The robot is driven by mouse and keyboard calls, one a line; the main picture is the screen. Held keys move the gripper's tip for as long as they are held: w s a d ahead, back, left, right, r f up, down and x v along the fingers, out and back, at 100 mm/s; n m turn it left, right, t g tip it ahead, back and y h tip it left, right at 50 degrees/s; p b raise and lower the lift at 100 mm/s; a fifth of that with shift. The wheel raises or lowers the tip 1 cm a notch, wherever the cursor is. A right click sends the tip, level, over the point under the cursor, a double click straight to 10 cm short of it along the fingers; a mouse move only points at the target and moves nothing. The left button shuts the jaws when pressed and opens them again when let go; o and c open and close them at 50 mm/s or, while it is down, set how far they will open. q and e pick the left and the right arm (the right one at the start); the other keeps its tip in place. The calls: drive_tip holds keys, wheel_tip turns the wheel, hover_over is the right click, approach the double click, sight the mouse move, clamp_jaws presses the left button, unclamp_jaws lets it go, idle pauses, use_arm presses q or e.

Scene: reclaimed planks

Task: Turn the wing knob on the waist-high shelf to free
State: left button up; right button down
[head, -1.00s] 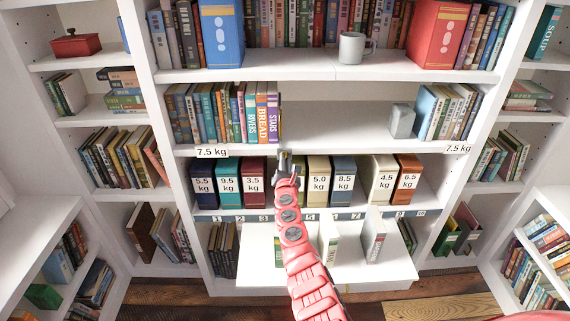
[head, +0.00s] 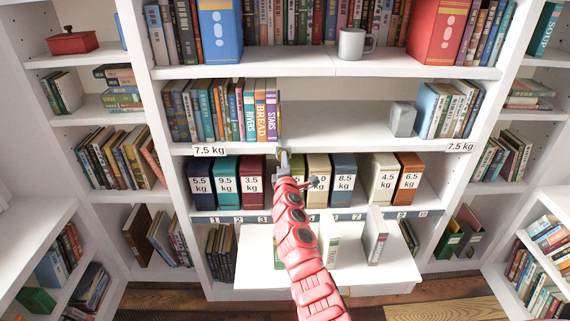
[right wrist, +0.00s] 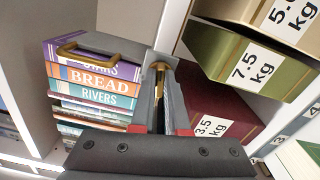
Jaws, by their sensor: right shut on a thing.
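My right gripper (head: 284,158) is at the edge of the waist-high shelf (head: 340,149), just right of the books BREAD and STARS (head: 272,108). In the right wrist view my right gripper (right wrist: 162,75) is shut, and a small brass piece (right wrist: 184,67) shows at its fingertips. I take this for the wing knob; the fingers hide most of it, and its wings and exact angle cannot be made out. A curved brass bar (right wrist: 85,46) shows in front of the purple STARS book. My left gripper is not in view.
Several weight-labelled boxes stand on the shelf below, including a dark red one (head: 250,178) and a blue one (head: 344,182), close to my right wrist. A grey block (head: 402,119) stands right on the waist-high shelf, whose middle is bare. A mug (head: 352,44) is above.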

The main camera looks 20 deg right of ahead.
drive_tip(key=shift+f+m+b, duration=0.15)
drive_tip(key=shift+m+b, duration=0.3)
drive_tip(key=shift+m, duration=0.65)
drive_tip(key=c, duration=0.9)
unclamp_jaws()
drive_tip(key=shift+s, duration=0.1)
drive_tip(key=b+v, duration=0.1)
drive_tip(key=v, duration=1.6)
drive_tip(key=shift+s+a, duration=0.1)
drive_tip(key=shift+s, duration=0.05)
